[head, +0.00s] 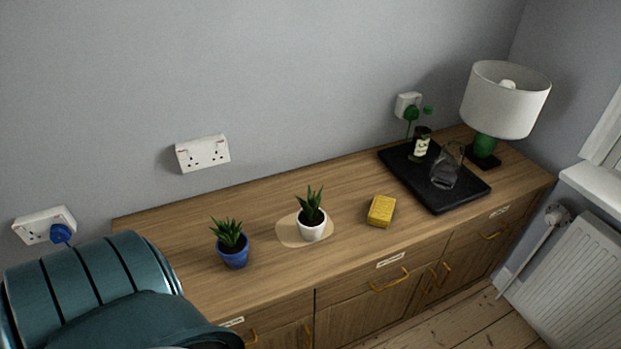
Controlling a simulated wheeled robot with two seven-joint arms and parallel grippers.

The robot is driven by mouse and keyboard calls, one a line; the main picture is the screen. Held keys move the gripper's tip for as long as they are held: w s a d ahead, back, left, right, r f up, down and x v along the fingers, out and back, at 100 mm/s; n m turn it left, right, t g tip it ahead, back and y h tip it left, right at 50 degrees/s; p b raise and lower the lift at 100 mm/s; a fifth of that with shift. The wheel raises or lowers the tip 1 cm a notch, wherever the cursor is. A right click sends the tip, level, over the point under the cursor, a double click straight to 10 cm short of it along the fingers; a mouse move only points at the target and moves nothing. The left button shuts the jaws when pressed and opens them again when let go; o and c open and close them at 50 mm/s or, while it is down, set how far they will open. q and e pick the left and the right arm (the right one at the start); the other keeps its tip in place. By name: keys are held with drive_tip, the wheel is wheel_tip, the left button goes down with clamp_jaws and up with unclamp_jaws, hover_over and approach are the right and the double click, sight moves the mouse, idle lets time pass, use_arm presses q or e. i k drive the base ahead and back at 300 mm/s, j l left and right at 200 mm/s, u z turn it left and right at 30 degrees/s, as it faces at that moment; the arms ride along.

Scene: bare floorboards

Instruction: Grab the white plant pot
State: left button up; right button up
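The white plant pot (313,231) holds a spiky green plant and stands upright on a pale round mat (288,232) on the wooden sideboard. A blue plant pot (235,255) with a similar plant stands to its left, apart from it. Neither of my grippers is in view, and nothing touches the white pot.
A yellow sponge-like block (381,211) lies right of the white pot. Further right, a black tray (442,205) holds a dark bottle (421,146) and a glass jug (446,168). A lamp (504,100) stands behind. A teal rounded object (90,290) fills the lower left.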

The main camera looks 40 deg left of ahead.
sight(312, 220)
drive_tip(key=l, duration=0.25)
drive_tip(key=i+l, duration=0.15)
drive_tip(key=l+u, duration=0.15)
drive_tip(key=u, duration=1.5)
